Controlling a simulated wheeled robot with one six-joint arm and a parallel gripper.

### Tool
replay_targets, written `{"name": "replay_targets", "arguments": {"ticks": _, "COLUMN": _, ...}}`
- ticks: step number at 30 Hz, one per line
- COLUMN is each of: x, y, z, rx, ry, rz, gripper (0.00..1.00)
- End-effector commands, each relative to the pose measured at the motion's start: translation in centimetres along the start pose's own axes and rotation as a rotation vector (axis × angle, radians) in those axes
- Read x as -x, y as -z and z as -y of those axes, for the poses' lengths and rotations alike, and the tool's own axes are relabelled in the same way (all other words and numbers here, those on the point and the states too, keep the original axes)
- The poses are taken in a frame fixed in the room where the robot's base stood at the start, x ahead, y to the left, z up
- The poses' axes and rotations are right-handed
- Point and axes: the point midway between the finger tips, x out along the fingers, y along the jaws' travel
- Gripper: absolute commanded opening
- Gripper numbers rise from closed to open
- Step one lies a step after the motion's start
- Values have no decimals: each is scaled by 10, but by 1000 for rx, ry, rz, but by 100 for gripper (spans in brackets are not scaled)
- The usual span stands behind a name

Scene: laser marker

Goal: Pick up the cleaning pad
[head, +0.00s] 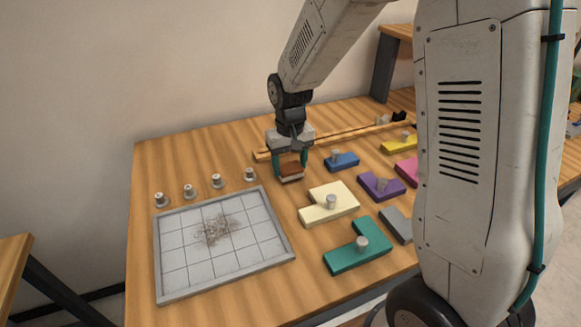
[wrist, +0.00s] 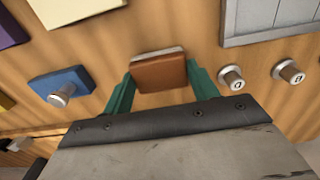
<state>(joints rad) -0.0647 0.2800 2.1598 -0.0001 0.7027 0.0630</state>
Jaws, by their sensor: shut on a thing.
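The cleaning pad (head: 291,170) is a small block with a brown top and a pale lower layer. It is between the green fingers of my gripper (head: 290,168), near the back middle of the wooden table. In the wrist view the pad (wrist: 159,74) sits between the two green fingertips (wrist: 160,78), and my gripper is shut on it. The pad is at or just above the table surface; I cannot tell whether it touches.
A grey gridded tray (head: 177,291) with a dark scribbled smudge lies at the left. Knobbed coloured pieces, including cream (head: 318,208), blue (head: 340,162) and green (head: 345,259), lie to the right. A wooden rail (head: 345,138) runs behind.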

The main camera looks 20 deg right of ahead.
Motion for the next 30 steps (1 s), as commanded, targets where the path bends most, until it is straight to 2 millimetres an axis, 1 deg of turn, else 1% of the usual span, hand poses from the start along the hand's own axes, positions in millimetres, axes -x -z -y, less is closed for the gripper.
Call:
{"name": "replay_targets", "arguments": {"ticks": 5, "x": 26, "y": 0, "z": 0, "rx": 0, "ry": 0, "rz": -5, "gripper": 36}}
{"name": "replay_targets", "arguments": {"ticks": 6, "x": 24, "y": -11, "z": 3, "rx": 2, "ry": 0, "rz": -2, "gripper": 36}}
{"name": "replay_targets", "arguments": {"ticks": 11, "x": 28, "y": -47, "z": 13, "rx": 3, "ry": 0, "rz": -1, "gripper": 36}}
{"name": "replay_targets", "arguments": {"ticks": 18, "x": 33, "y": -107, "z": 30, "rx": 3, "ry": 0, "rz": -3, "gripper": 36}}
{"name": "replay_targets", "arguments": {"ticks": 21, "x": 35, "y": -126, "z": 35, "rx": 3, "ry": 0, "rz": -3, "gripper": 36}}
{"name": "replay_targets", "arguments": {"ticks": 25, "x": 36, "y": -143, "z": 40, "rx": 2, "ry": 0, "rz": -2, "gripper": 36}}
{"name": "replay_targets", "arguments": {"ticks": 30, "x": 37, "y": -153, "z": 42, "rx": 0, "ry": 0, "rz": -1, "gripper": 36}}
